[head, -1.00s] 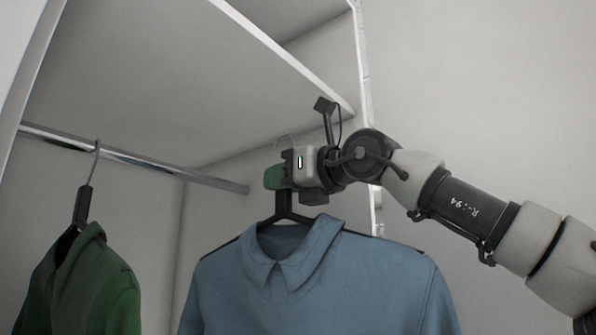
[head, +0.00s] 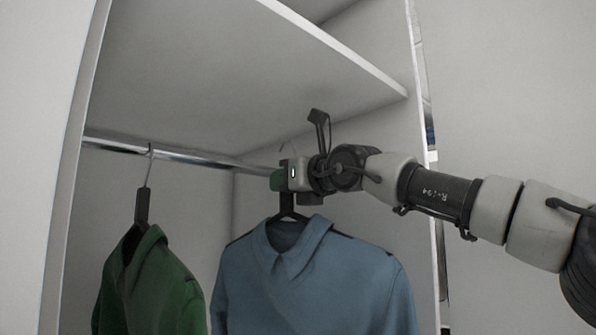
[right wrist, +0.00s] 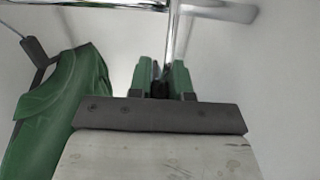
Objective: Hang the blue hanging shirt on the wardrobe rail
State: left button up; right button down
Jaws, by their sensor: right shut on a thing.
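The blue shirt (head: 318,275) hangs on a black hanger (head: 287,207) in the head view. My right gripper (head: 277,180) is shut on the hanger's neck, just below its thin metal hook (head: 287,148). In the right wrist view the green fingers of the gripper (right wrist: 161,82) close around the dark neck. The wardrobe rail (head: 205,161) runs across behind; it also shows at the top of the right wrist view (right wrist: 200,8). My left gripper is not in view.
A green shirt (head: 150,285) hangs on the rail to the left, with a gap between its hanger and the blue one. A shelf (head: 250,70) lies above the rail. The wardrobe's side panels (head: 75,180) stand left and right.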

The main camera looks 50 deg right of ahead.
jog(key=w+p, duration=0.2)
jog(key=w, duration=0.1)
jog(key=w+p, duration=0.2)
jog(key=w, duration=0.2)
jog(key=w+d+p, duration=0.1)
jog(key=w+p, duration=0.2)
jog(key=w, duration=0.1)
jog(key=shift+d+r, duration=0.1)
jog(key=shift+r, duration=0.1)
jog(key=shift+f+b, duration=1.15)
jog(key=shift+f, duration=0.05)
jog(key=c, duration=1)
grip_release()
jog(key=shift+o, duration=0.2)
jog(key=shift+f, duration=0.1)
